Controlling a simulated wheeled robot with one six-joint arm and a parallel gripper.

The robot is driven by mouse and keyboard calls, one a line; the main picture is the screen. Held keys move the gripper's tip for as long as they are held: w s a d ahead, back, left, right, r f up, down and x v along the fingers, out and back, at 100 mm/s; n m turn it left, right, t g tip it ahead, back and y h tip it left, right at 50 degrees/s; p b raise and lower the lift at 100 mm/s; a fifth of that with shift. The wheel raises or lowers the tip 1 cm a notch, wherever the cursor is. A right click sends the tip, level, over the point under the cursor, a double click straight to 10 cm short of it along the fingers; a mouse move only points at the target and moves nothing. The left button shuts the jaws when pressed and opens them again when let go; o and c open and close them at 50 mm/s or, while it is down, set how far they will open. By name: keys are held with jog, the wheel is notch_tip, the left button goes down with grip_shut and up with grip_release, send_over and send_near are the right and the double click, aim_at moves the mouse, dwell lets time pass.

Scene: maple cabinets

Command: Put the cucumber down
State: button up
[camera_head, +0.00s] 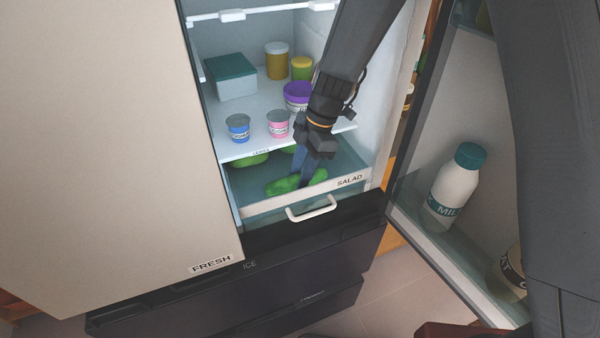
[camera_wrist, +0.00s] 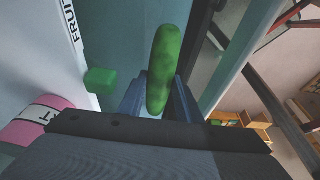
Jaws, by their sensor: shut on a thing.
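The green cucumber (camera_head: 288,186) is in my gripper (camera_head: 308,172), which reaches down into the open fridge. In the head view the cucumber is within the outline of the pulled-out drawer marked SALAD (camera_head: 349,181); I cannot tell whether it touches the drawer floor. The wrist view shows the cucumber (camera_wrist: 164,62) between the two blue-grey fingers of my gripper (camera_wrist: 158,98), with its far end sticking out beyond them. The fingers are shut on it, and their tips are partly hidden.
A green thing (camera_wrist: 99,81) lies left of the fingers. Another green item (camera_head: 250,159) shows under the shelf (camera_head: 262,148). Blue-labelled (camera_head: 238,129) and pink-labelled cups (camera_head: 278,125) stand near the shelf's front edge. The open door (camera_head: 425,150) holds a milk bottle (camera_head: 456,182).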

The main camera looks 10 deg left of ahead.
jog(key=shift+f+b, duration=0.65)
jog(key=shift+b, duration=0.1)
jog(key=o, duration=0.9)
jog(key=shift+r, duration=0.2)
jog(key=shift+r+p, duration=0.55)
jog(key=shift+p, duration=0.3)
jog(key=p+v, duration=0.2)
jog(key=v, duration=0.5)
jog(key=shift+d+r, duration=0.15)
